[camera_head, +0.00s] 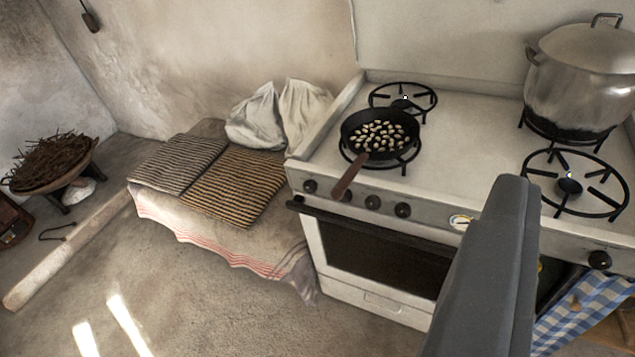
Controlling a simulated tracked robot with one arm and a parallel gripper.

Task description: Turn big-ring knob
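The white stove has a front panel with several black knobs. A left knob (310,186), a middle knob (373,202) and another knob (403,210) show clearly; one more is partly behind the pan handle. A separate knob (599,260) is at the far right. I cannot tell which one is the big-ring knob. A large front-right ring (576,184) is bare. My gripper (510,190) shows as a grey, blocky part rising from the bottom, in front of the panel. It hides part of the panel and oven; its fingertips cannot be made out.
A black pan (380,132) with pale pieces sits on the front-left ring, its handle over the panel edge. A lidded pot (580,80) stands at back right. The oven handle bar (370,228) juts out below the knobs. Floor at lower left is mostly clear.

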